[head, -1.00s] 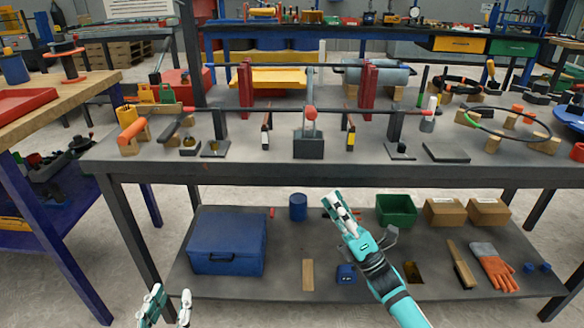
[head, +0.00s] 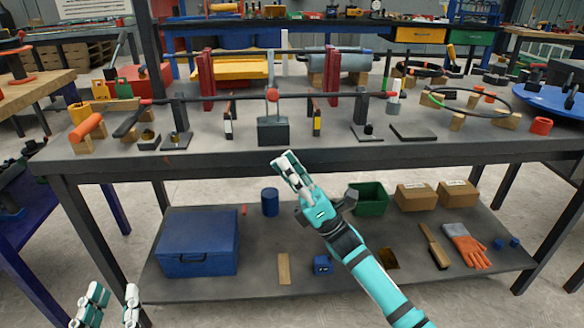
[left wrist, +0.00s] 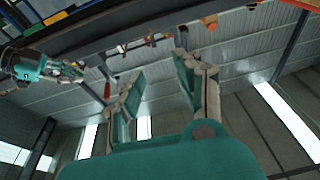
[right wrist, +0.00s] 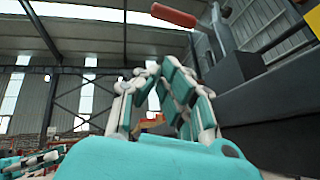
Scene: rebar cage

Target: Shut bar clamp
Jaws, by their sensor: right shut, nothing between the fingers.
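The bar clamp is a dark grey block (head: 272,131) with an upright lever tipped by a red knob (head: 272,94), at the front middle of the grey table. A thin dark bar (head: 350,95) passes by the lever. In the right wrist view the red handle (right wrist: 173,15) and dark block (right wrist: 238,72) show close, at upper right. My right gripper (head: 282,160) is shut and empty, in front of the table edge and below the block, apart from it. My left gripper (head: 110,292) is open and empty at the bottom left; its spread fingers show in the left wrist view (left wrist: 158,80).
Red uprights (head: 332,75) stand behind the clamp, with small blocks and plates beside it. The lower shelf holds a blue toolbox (head: 197,243), a green bin (head: 368,198), cardboard boxes (head: 416,196) and orange gloves (head: 467,246). The floor before the table is open.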

